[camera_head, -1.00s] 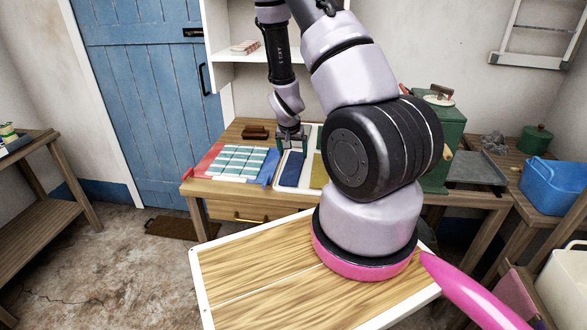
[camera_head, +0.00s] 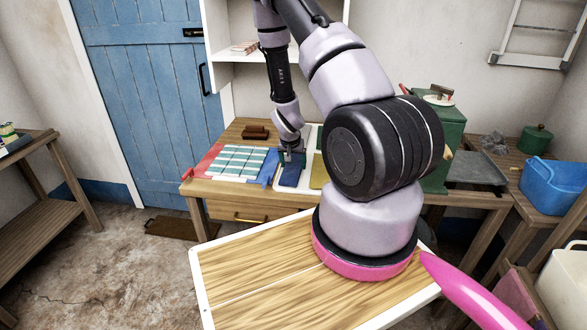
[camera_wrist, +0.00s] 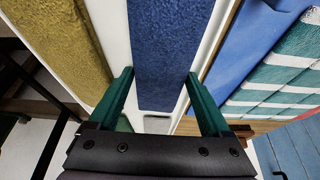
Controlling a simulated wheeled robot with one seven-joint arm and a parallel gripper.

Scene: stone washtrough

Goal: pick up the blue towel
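The blue towel (camera_head: 290,176) is a dark blue, flat folded piece lying in a white tray (camera_head: 305,141) on the wooden table. In the wrist view the blue towel (camera_wrist: 165,45) runs lengthwise between my two green fingers. My gripper (camera_head: 290,155) is at the towel's far end, pointing down. The wrist view shows my gripper (camera_wrist: 159,74) open, with one finger along each side of the towel. The fingertips look close to the towel's edges; I cannot tell whether they touch it. My gripper hides the towel's far end in the head view.
An olive-yellow towel (camera_head: 318,172) lies right of the blue one. To the left are a brighter blue cloth (camera_head: 270,169) and teal-and-white striped pieces (camera_head: 238,160). A brown block (camera_head: 256,132) sits behind. A green container (camera_head: 449,150) stands on the right.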

